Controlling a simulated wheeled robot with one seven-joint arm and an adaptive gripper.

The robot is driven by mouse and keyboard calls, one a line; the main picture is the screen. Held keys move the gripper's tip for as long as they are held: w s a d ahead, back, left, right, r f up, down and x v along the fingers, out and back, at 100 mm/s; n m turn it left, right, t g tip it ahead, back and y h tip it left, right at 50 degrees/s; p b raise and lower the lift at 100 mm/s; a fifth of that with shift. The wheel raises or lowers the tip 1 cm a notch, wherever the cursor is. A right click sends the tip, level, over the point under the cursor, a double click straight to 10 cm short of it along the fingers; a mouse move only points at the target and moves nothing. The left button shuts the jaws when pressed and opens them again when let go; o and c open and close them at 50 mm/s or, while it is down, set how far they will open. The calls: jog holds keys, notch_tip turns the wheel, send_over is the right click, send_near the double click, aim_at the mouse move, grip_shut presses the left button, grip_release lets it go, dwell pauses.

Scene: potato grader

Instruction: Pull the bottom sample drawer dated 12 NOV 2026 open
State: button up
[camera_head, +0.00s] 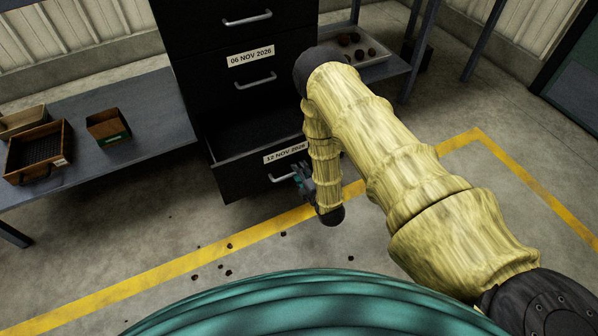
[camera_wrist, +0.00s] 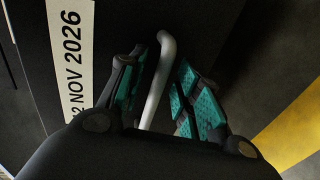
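The bottom drawer (camera_head: 238,180) of a dark cabinet, with a white label (camera_head: 285,152) reading 12 NOV 2026, stands pulled out, and its inside shows from above. The label also shows in the wrist view (camera_wrist: 72,50), partly cut off. The drawer has a pale bar handle (camera_head: 282,178). My gripper (camera_head: 303,181) is at the handle's right end. In the wrist view, the handle (camera_wrist: 159,75) runs between the two teal-padded fingers of my gripper (camera_wrist: 160,88). The fingers are apart, with a visible gap on the right side; contact on the left is unclear.
The drawer above, labelled 06 NOV 2026 (camera_head: 251,56), is shut. A grey table (camera_head: 160,110) with wooden boxes stands left. A shelf with a tray (camera_head: 372,58) of potatoes is behind my arm. Small dark clods lie on the floor near a yellow line (camera_head: 150,273).

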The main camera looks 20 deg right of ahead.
jog(key=v, duration=1.1)
jog(key=shift+s, duration=0.2)
jog(key=s+d+f+m+g+h, duration=0.1)
jog(key=s+f+m+g, duration=0.1)
jog(key=s+m+g, duration=0.4)
jog(key=s+d+f+m+g+h, duration=0.1)
jog(key=s+f+m+g, duration=0.1)
jog(key=s+m, duration=0.4)
jog(key=s+a+r+m+g, duration=0.15)
jog(key=s+m+g, duration=0.25)
jog(key=s, duration=0.6)
jog(key=s+a+r+m+g, duration=0.1)
jog(key=s+r+m+g, duration=0.25)
jog(key=s, duration=0.65)
notch_tip(320, 180, up, 29)
jog(key=p, duration=3)
jog(key=shift+m, duration=0.35)
